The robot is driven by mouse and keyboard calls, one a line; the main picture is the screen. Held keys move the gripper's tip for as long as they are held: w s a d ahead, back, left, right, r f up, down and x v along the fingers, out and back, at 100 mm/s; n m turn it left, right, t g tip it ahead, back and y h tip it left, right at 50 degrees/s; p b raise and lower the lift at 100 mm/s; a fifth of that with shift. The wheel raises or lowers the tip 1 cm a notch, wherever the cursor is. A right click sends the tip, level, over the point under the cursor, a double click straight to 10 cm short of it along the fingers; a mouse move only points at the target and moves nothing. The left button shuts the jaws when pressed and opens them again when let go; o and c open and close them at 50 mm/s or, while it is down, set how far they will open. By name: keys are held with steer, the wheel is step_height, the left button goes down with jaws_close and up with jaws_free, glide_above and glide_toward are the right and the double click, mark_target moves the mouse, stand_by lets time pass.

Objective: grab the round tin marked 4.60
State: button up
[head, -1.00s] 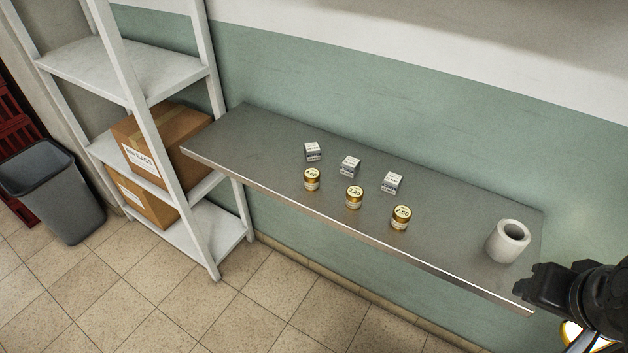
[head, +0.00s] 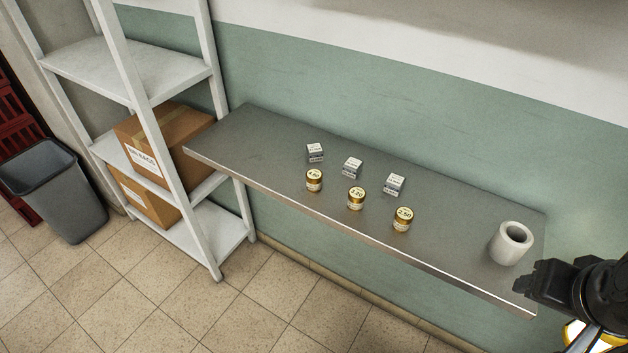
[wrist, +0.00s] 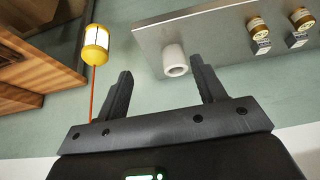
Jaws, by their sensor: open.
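Three round gold-lidded tins stand in a row near the front of the grey shelf (head: 250,150). The left tin (head: 314,181) has a small, blurred lid marking that looks like 4.60. The middle tin (head: 356,199) seems to read 2.20 or 3.20, and the right tin (head: 403,219) reads 2.50. My gripper (head: 527,288) is at the shelf's right end, well apart from the tins. In the wrist view my gripper (wrist: 163,84) is open and empty; two of the tins show at the upper right there.
Three small white-and-grey boxes (head: 315,153) stand behind the tins. A white hollow cylinder (head: 511,244) stands on the shelf between the tins and my gripper. A white rack (head: 150,120) with cardboard boxes and a grey bin (head: 58,190) are at left. The shelf's left end is clear.

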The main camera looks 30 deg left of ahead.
steer(key=w+a+r+n+g, duration=0.2)
steer(key=w+a+r, duration=0.2)
steer(key=w+a, duration=0.45)
steer(key=n+g, duration=0.4)
steer(key=n, duration=0.3)
glide_above(314, 174)
steer(key=f, duration=1)
steer(key=shift+d+f, duration=0.1)
steer(key=shift+d, duration=0.15)
steer(key=shift+s+a+f, duration=0.1)
steer(key=shift+a+f, duration=0.1)
steer(key=shift+f, duration=0.15)
step_height(314, 174, down, 10)
steer(key=shift+f, duration=0.1)
steer(key=c, duration=1.1)
